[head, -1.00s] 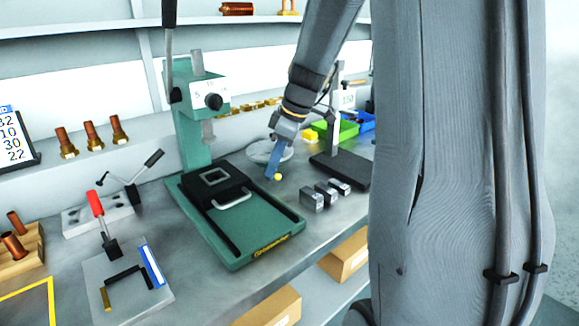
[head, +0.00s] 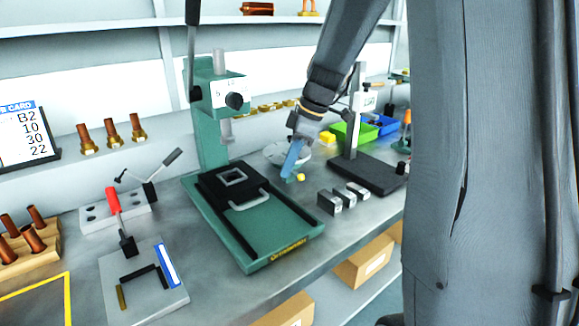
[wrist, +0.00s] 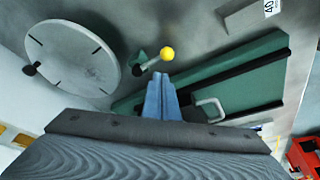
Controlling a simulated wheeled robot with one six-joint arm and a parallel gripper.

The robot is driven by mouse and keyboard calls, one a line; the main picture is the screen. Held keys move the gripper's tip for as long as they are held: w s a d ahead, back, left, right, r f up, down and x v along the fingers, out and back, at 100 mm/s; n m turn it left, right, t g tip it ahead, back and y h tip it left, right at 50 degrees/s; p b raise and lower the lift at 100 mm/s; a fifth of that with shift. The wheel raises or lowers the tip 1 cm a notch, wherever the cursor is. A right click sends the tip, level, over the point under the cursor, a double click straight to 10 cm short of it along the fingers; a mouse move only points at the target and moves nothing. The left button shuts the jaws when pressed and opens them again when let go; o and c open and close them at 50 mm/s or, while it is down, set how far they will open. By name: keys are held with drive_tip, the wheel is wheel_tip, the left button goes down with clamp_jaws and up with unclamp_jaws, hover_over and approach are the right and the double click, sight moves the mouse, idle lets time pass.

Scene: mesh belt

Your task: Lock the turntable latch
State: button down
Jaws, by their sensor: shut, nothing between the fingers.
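The turntable (head: 273,153) is a round grey disc on the bench, partly hidden by my gripper in the head view. In the wrist view the turntable (wrist: 72,60) lies at upper left, with dark marks on its face and a small black knob at its rim. The latch (wrist: 150,65) is a short lever with a yellow ball (wrist: 166,54), beside the disc. The yellow ball also shows in the head view (head: 301,178). My gripper (head: 291,170) is shut and empty. Its blue fingertips (wrist: 160,80) appear close to the lever; I cannot tell whether they touch.
A green press (head: 283,240) with a black sliding plate stands left of the latch. Several metal blocks (head: 329,203) and a black-based stand (head: 365,175) are to the right. Green (head: 347,132) and blue bins lie behind. A red-handled clamp (head: 113,201) is at left.

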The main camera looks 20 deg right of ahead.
drive_tip(key=a, duration=0.1)
drive_tip(key=w+a+r, duration=0.1)
drive_tip(key=a, duration=0.1)
drive_tip(key=shift+w+a+r+p, duration=0.2)
drive_tip(key=shift+a+r+p, duration=0.1)
drive_tip(key=shift+r, duration=0.1)
drive_tip(key=b+v, duration=0.1)
drive_tip(key=v, duration=1.8)
drive_tip(key=shift+w+d, duration=0.15)
drive_tip(key=shift+d, duration=0.15)
drive_tip(key=shift+f, duration=0.1)
